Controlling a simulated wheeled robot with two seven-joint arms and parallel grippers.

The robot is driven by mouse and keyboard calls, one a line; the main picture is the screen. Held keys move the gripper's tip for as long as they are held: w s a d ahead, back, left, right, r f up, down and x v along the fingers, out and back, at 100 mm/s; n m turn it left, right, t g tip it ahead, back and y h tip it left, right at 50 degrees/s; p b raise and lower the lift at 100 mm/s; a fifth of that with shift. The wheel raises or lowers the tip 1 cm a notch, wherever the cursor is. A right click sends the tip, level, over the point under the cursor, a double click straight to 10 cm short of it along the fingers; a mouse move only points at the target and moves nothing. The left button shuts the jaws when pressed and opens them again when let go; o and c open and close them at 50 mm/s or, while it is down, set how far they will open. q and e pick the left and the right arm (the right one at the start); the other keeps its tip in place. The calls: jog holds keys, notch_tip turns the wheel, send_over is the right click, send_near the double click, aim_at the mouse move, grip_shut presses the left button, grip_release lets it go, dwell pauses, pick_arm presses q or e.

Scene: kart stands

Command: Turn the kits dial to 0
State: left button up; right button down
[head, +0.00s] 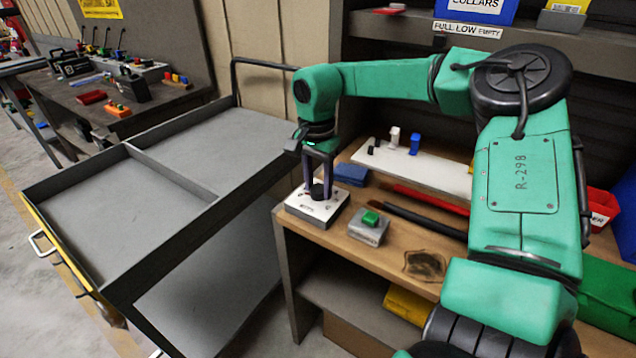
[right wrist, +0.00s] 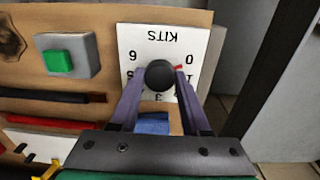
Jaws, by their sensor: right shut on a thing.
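The kits dial is a white plate (head: 323,207) on the near left corner of the wooden bench top, with a round black knob (head: 317,191). In the right wrist view the plate (right wrist: 150,38) reads KITS upside down, with digits around the black knob (right wrist: 159,75). A small red mark shows at the knob's right side, close to the 0. My right gripper (head: 318,180) points down from above, its fingers on either side of the knob and shut on it; it also shows in the right wrist view (right wrist: 157,82). My fingers hide part of the plate. My left gripper is out of view.
A grey box with a green button (head: 371,218) stands close beside the dial. A blue item (head: 351,174) lies behind it, and red and black rods (head: 425,221) lie to the right. A grey kart (head: 120,200) stands left of the bench.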

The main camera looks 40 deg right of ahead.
aim_at(316, 187)
jog(key=shift+w+r+n, duration=0.15)
jog(key=shift+r+n, duration=0.05)
jog(key=shift+n, duration=0.4)
jog(key=shift+c, duration=1.8)
grip_release()
jog(key=shift+f, duration=0.1)
notch_tip(316, 187, up, 15)
jog(key=shift+f+p, duration=0.2)
jog(key=shift+p, duration=0.1)
